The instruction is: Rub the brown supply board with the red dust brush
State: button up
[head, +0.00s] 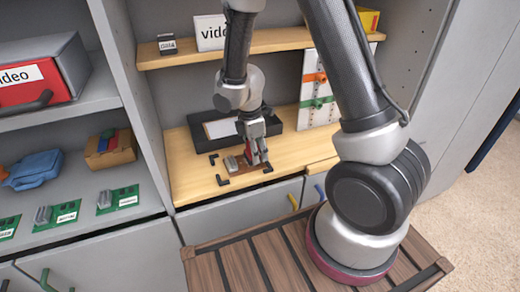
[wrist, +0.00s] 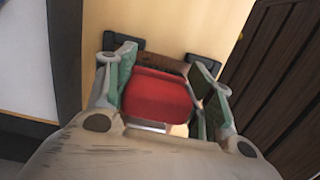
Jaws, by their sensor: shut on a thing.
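My gripper (head: 258,140) points down over the wooden worktop and is shut on the red dust brush. The brush (wrist: 158,97) fills the space between the green-padded fingers in the wrist view; in the head view its red part (head: 252,154) shows just under the fingers. The brown supply board (head: 250,171) lies on the worktop between black corner brackets, directly below the brush. A strip of the board (wrist: 160,64) shows past the brush in the wrist view. Whether the bristles touch the board is hidden.
A dark tray (head: 203,140) with a white sheet stands behind the board. A white panel (head: 311,88) with orange and green clips leans at the back right. A shelf (head: 280,40) spans above.

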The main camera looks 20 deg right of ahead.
aim_at(248, 154)
jog(key=shift+a, duration=0.4)
jog(key=shift+a+f, duration=0.15)
jog(key=shift+a, duration=0.9)
jog(key=shift+a+f, duration=0.15)
jog(key=shift+a, duration=1)
jog(key=shift+s+d, duration=0.1)
jog(key=shift+d, duration=1.05)
jog(key=shift+d, duration=0.1)
jog(key=shift+d, duration=1.1)
